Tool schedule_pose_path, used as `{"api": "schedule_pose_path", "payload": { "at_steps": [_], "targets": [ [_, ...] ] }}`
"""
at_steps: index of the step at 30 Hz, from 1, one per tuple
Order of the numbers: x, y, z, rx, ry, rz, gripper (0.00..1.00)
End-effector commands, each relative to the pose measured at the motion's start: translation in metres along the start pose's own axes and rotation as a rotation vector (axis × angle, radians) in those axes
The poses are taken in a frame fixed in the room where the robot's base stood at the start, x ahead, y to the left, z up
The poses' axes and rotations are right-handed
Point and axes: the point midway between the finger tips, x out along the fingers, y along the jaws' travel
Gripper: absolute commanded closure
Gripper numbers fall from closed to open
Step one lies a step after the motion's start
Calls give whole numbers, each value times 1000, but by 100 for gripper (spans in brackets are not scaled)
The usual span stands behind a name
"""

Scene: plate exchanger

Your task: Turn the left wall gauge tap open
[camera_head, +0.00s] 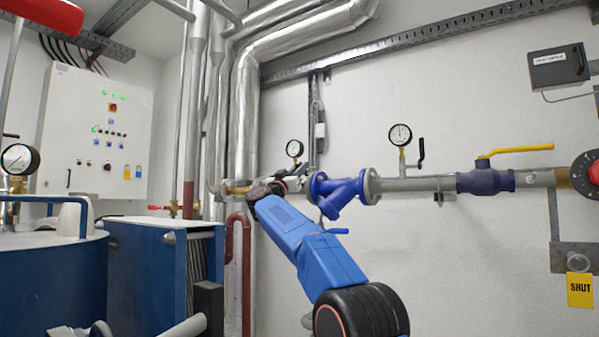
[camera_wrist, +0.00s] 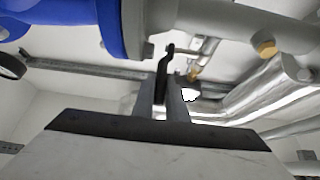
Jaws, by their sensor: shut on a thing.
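The left wall gauge (camera_head: 294,149) is small and round with a white face. It stands above the pipe, left of the blue strainer (camera_head: 338,192). My gripper (camera_head: 296,181) is just below this gauge, beside the pipe, and the arm hides most of the tap there. In the wrist view my gripper (camera_wrist: 168,95) has its two grey fingers closed around a thin black tap lever (camera_wrist: 166,62), whose end sticks up past the fingertips. The strainer's blue body (camera_wrist: 60,12) is at the upper left.
A second gauge (camera_head: 400,135) with its own black tap lever (camera_head: 421,153) stands to the right. A yellow-handled valve (camera_head: 485,182) is farther right. Silver lagged pipes (camera_head: 243,110) rise behind my gripper. The blue plate exchanger (camera_head: 145,268) stands at lower left.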

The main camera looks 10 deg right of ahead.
Motion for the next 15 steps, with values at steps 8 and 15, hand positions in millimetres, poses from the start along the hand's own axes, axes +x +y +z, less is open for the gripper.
{"api": "schedule_pose_path", "payload": {
  "at_steps": [8,15],
  "targets": [
    [6,0,-3,2,-119,4,100],
    [7,-1,-4,1,-172,-3,100]
  ]
}}
